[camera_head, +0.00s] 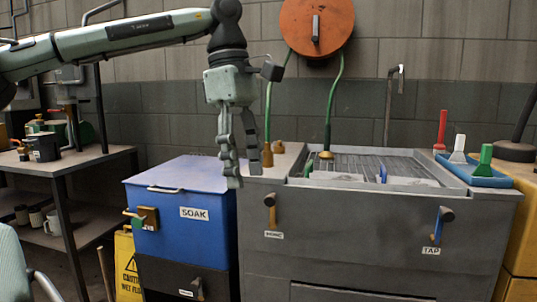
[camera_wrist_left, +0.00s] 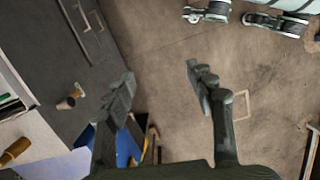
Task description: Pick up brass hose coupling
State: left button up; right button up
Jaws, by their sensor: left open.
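A green hose (camera_head: 267,112) hangs down to a brass fitting (camera_head: 268,155) on the left end of the grey sink unit's top. A small brass piece (camera_head: 279,147) stands just right of it. A second green hose ends in a brass piece (camera_head: 326,155) at the basin's back edge. I cannot tell for certain which is the coupling. A brass-coloured piece (camera_wrist_left: 16,151) shows at the far left of the left wrist view. My left gripper (camera_head: 244,174) is open, pointing down, in front of and left of the nearest fitting. Its fingers (camera_wrist_left: 166,100) hold nothing. My right gripper is out of view.
The blue SOAK bin (camera_head: 180,190) stands below and left of my gripper. The grey sink unit (camera_head: 350,235) has lever handles on its front. A blue tray (camera_head: 485,178) with coloured-handled tools is at right. A shelf table (camera_head: 60,168) stands at left.

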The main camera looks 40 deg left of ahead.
aim_at(267, 153)
jog(key=i+j, duration=0.8)
jog(key=j, duration=0.25)
jog(key=i+j, duration=0.4)
jog(key=j, duration=0.1)
